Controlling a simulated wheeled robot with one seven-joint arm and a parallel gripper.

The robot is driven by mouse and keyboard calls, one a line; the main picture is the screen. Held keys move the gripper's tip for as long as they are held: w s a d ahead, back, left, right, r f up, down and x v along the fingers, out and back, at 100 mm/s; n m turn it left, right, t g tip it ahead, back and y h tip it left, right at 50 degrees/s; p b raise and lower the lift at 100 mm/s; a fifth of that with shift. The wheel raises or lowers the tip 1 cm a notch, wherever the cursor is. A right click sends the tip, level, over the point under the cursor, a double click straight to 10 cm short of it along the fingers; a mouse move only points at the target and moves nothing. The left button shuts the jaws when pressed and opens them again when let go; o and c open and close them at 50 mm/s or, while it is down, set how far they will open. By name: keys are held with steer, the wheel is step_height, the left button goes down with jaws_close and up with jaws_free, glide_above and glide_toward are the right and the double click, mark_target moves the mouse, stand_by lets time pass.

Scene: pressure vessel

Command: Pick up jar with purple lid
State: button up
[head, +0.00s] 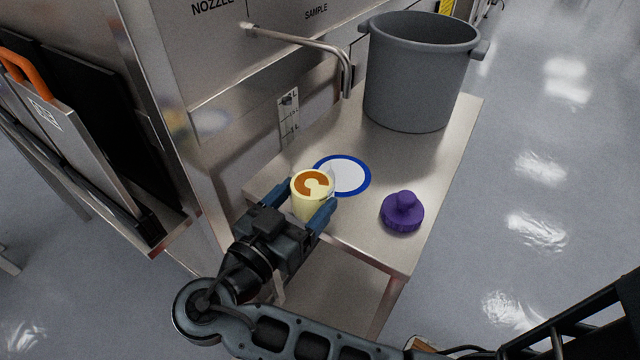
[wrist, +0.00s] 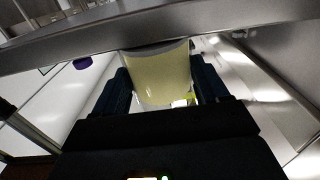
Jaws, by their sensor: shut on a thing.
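A cream jar (head: 312,204) with an orange-brown and cream top stands upright near the left front of the steel table, by the blue-rimmed white circle. It carries no purple lid. My gripper (head: 311,198) is shut on the jar, its blue fingers on either side. In the wrist view the jar (wrist: 160,78) sits between both fingers. A purple lid (head: 402,212) with a round knob lies apart on the table, right of the jar. A purple bit of it also shows in the wrist view (wrist: 82,62). I cannot tell whether the jar touches the table.
The steel table (head: 365,235) holds a large grey pot (head: 420,80) at the back right. The white circle with blue rim (head: 348,176) lies behind the jar. A bent metal nozzle (head: 310,45) reaches over the table from the steel machine.

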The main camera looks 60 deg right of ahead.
mark_target(299, 208)
steer(key=a, duration=0.5)
steer(key=shift+f+b, duration=0.1)
steer(key=shift+b, duration=0.3)
steer(key=shift+d+f+b, duration=0.1)
steer(key=shift+f+b, duration=0.05)
steer(key=shift+b, duration=0.5)
steer(key=a+b, duration=0.1)
steer(key=b, duration=0.4)
steer(key=shift+w+a, duration=0.2)
steer(key=shift+a+b, duration=0.1)
steer(key=shift+b, duration=0.35)
steer(key=a+b, duration=0.1)
steer(key=b, duration=0.4)
steer(key=shift+s+b, duration=0.35)
